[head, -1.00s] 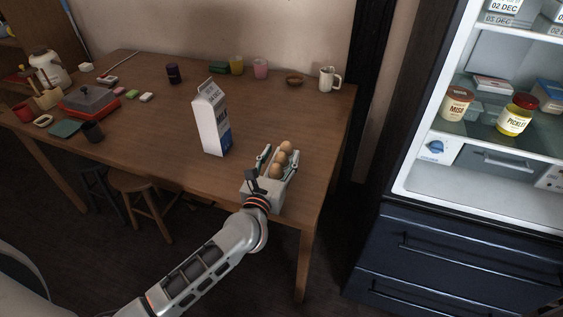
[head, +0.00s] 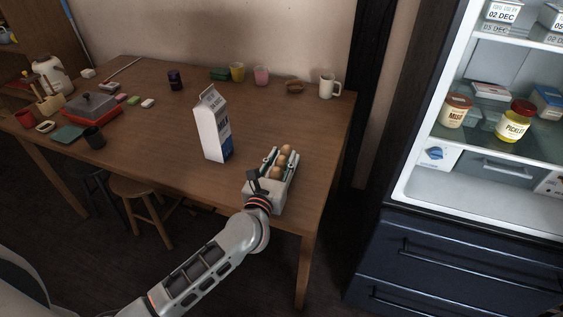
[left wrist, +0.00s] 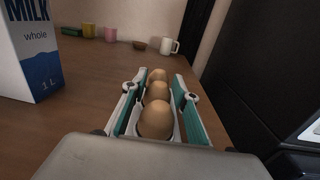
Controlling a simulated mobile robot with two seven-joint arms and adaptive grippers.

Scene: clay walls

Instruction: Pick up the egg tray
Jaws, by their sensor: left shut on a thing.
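The egg tray (left wrist: 178,136) is a narrow pale tray with a row of brown eggs (left wrist: 156,118). It is at the table's front right part in the head view, where its eggs (head: 281,162) show. My left gripper (head: 278,165) is shut on the tray, with one finger along each long side; in the left wrist view the fingers (left wrist: 157,103) flank the eggs. I cannot tell whether the tray touches the table. The tray's underside is hidden. My right gripper is not in view.
A milk carton (head: 211,125) stands upright just left of the gripper on the wooden table (head: 160,130). A white mug (head: 327,86) and cups stand along the back edge. The open fridge (head: 425,190) is to the right. A stool (head: 140,190) is under the table.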

